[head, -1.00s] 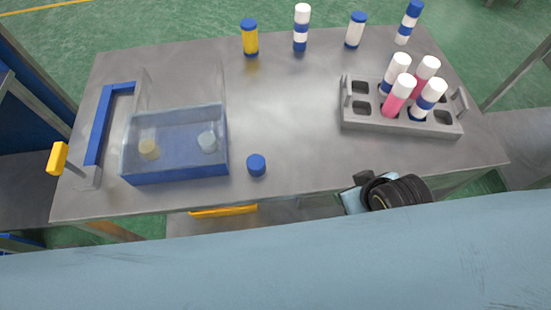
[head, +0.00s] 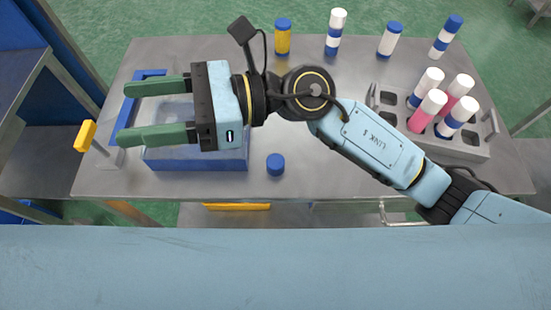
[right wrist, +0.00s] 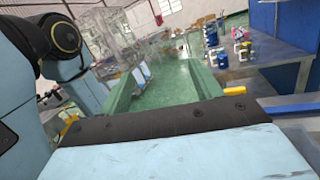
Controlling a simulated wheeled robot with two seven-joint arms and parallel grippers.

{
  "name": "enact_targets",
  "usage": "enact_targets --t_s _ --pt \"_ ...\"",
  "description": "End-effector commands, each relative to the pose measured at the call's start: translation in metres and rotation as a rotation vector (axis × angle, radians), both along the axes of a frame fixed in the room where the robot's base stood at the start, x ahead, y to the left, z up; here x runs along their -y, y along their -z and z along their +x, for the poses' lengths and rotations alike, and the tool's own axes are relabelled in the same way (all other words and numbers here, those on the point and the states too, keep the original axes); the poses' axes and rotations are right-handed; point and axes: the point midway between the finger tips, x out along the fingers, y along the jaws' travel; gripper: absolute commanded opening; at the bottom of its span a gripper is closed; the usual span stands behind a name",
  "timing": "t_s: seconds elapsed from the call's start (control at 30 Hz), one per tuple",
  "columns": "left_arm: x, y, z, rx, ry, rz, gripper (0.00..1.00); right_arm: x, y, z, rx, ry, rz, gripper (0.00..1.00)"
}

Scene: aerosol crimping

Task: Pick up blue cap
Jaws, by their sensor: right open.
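A blue cap (head: 275,164) lies on the grey metal table, just right of the blue bin, in the head view. My right gripper (head: 124,112) is above the bin, left of the cap, its two green fingers spread and pointing left. Nothing is between the fingers. In the right wrist view the gripper (right wrist: 162,82) also shows open and empty, and I cannot make out the cap there. My left gripper is in neither view.
The blue bin (head: 200,160) is largely hidden by my right gripper. A grey rack (head: 465,147) with several bottles stands at the right. A yellow bottle (head: 283,40) and several blue-and-white ones line the back edge. A blue frame with a yellow handle (head: 85,136) is at the left.

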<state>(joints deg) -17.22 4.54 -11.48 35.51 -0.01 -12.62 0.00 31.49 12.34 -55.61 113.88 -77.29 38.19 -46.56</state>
Motion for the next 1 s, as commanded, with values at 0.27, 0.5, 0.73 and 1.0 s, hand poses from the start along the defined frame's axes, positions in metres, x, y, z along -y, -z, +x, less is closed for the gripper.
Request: enact_targets --t_s 0.27,0.5,0.73,1.0 --pt "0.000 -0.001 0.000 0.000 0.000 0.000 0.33 0.049 0.146 0.010 0.848 -0.443 -0.733 0.64" --pt "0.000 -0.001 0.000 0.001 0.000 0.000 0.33 0.131 0.180 0.075 1.151 -0.686 -1.202 0.64" --pt "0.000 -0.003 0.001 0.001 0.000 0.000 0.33 0.152 0.196 0.090 1.191 -0.745 -1.317 0.64" --pt "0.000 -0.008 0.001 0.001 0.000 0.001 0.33 0.151 0.246 0.089 1.188 -0.743 -1.312 0.64"
